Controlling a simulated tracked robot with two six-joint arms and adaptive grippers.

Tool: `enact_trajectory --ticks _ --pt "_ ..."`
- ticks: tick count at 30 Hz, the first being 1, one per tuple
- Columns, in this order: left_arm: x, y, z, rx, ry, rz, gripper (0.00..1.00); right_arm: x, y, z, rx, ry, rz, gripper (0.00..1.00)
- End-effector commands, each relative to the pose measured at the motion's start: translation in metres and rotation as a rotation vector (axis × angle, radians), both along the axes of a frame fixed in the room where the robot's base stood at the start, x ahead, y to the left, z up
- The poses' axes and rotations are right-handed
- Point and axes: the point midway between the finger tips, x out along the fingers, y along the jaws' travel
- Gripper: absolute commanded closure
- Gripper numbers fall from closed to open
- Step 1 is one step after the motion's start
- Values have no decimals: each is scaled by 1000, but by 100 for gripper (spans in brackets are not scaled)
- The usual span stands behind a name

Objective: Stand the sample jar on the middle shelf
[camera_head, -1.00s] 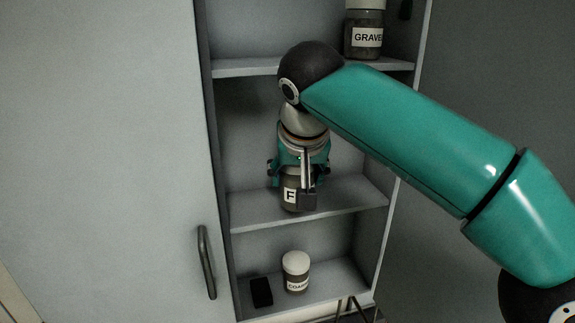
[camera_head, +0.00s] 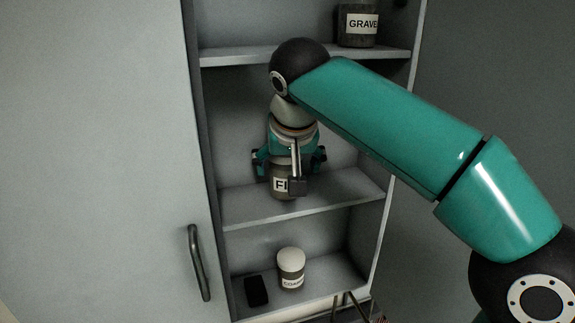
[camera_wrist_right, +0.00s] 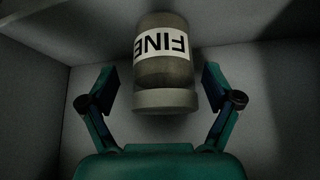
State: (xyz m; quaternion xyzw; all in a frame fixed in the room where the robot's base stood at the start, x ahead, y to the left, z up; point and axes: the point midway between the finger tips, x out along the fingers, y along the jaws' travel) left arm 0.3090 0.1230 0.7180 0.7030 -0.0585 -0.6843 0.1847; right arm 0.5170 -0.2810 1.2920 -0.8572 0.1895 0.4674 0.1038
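The sample jar (camera_head: 278,190), labelled FINE, stands upright on the middle shelf (camera_head: 240,205) of the open cabinet, partly hidden by my right gripper. It also shows in the right wrist view (camera_wrist_right: 165,72), upside down in the picture, with its pale lid towards the gripper. My right gripper (camera_wrist_right: 160,90) is open, one finger on each side of the jar. A clear gap shows at the left finger and a narrower one at the right finger. In the head view the right gripper (camera_head: 290,165) is around the upper jar. My left gripper is out of view.
A GRAVEL jar (camera_head: 358,28) stands on the upper shelf (camera_head: 225,59). A white-lidded jar (camera_head: 291,270) and a small black block (camera_head: 257,291) stand on the bottom shelf. The cabinet door (camera_head: 100,150) with a dark handle (camera_head: 198,262) is at left.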

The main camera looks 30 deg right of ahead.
Motion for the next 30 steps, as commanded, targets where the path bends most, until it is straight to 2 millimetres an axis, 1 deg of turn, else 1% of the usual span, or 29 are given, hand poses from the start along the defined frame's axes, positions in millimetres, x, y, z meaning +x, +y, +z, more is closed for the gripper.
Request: enact_trajectory --ticks 6,11,14,17,24,27,30 --pt "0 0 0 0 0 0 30 -1 -2 0 0 1 -3 10" --pt "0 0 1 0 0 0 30 -4 0 7 0 0 -2 10" --pt "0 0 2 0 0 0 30 -10 3 18 1 -2 -3 10" --pt "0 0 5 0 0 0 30 -18 8 34 1 -4 -1 10" --pt "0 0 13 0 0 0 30 -42 19 76 1 -4 0 10" --pt "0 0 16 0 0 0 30 -50 23 88 1 -1 0 10" --pt "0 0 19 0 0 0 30 -56 25 97 -1 -1 -3 10"
